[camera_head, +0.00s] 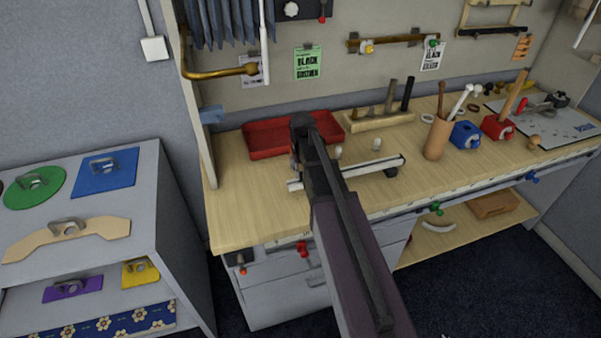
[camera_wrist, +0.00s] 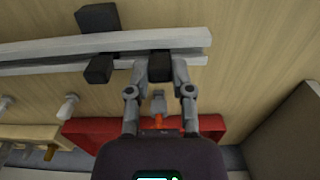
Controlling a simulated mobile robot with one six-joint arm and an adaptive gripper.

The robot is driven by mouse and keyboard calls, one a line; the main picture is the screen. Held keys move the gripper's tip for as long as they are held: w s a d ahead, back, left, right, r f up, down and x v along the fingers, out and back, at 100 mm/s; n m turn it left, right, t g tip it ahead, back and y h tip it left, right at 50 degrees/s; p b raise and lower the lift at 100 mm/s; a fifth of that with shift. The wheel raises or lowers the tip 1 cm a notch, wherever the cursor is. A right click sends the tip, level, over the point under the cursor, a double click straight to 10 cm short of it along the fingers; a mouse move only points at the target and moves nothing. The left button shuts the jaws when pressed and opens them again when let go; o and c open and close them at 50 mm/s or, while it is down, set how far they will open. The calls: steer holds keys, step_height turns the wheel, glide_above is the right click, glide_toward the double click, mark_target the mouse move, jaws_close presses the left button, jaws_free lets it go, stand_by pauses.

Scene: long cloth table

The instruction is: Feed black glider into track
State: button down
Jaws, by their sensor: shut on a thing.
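The track (camera_head: 375,167), a pale grey bar with a slot along it, lies on the bench behind and beside my arm. In the wrist view the track (camera_wrist: 45,52) runs across the upper left, and its right end shows near my fingers. Black blocks stick out on both sides of it. My gripper (camera_wrist: 160,64) is shut on the black glider (camera_wrist: 160,68), a small dark block at the track's edge near that end. I cannot tell whether the glider sits in the slot or above it. My arm hides the glider in the head view.
A red tray (camera_head: 270,140) is close behind my gripper; it also shows in the wrist view (camera_wrist: 215,125). White pegs (camera_wrist: 67,107) and a wooden rack (camera_head: 372,123) stand near the track. A wooden upright (camera_head: 197,120) bounds the bench at left. Bench in front of the track is clear.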

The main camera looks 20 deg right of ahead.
steer(key=shift+d, duration=0.9)
steer(key=shift+c, duration=2.2)
jaws_free()
steer(key=s+a, duration=0.4)
steer(key=s, duration=0.4)
steer(key=s+a, duration=0.5)
steer(key=s, duration=0.3)
steer(key=shift+a, duration=0.3)
